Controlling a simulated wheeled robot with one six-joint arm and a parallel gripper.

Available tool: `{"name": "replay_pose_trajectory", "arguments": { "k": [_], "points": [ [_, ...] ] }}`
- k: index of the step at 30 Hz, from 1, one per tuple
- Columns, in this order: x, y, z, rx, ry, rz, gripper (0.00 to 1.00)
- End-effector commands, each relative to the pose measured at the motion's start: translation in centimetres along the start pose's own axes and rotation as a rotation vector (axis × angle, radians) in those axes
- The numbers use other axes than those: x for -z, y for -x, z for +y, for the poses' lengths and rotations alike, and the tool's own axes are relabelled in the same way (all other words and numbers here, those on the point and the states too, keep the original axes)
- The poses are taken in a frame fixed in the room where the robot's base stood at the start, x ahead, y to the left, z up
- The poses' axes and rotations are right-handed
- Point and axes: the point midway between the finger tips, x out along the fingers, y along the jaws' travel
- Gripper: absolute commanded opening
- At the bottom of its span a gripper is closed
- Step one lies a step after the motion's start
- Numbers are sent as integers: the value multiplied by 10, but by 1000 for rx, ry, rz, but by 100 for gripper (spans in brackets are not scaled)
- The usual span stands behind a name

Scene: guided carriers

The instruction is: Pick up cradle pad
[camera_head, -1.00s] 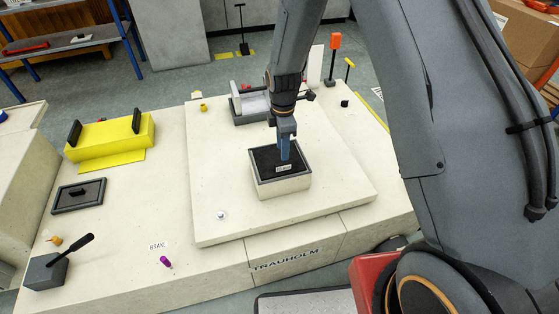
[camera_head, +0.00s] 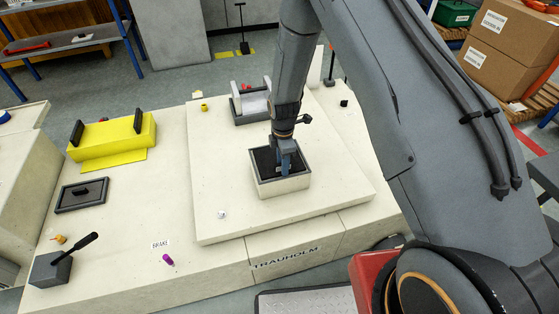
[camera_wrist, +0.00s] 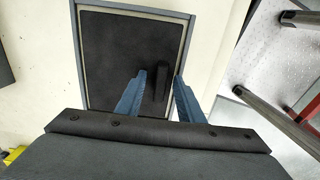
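A black pad with a small raised black bar sits inside a cream, grey-rimmed box on the raised platform; the pad (camera_wrist: 110,55) and its bar (camera_wrist: 161,80) show clearly in the wrist view. I take this to be the cradle pad, though its label cannot be read. The box (camera_head: 282,187) is near the middle of the head view. My gripper (camera_head: 284,168) points down into the box. In the wrist view my gripper (camera_wrist: 159,76) has its blue fingers apart, one on each side of the bar, with small gaps. In the head view the fingers hide part of the pad.
A yellow block (camera_head: 112,139) with black uprights and a dark framed plate (camera_head: 82,195) with a handle lie to the left. A grey lever box (camera_head: 50,268) stands front left. A grey cradle-like fixture (camera_head: 250,104) is behind the box. The platform's front left is mostly clear.

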Motion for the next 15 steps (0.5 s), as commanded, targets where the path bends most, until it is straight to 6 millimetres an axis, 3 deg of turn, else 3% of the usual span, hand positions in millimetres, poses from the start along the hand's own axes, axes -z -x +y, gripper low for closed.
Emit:
{"name": "replay_pose_trajectory", "arguments": {
  "k": [4,10,15],
  "points": [
    [0,0,0,0,0,0,34],
    [0,0,0,0,0,0,1],
    [0,1,1,-1,0,0,0]
  ]
}}
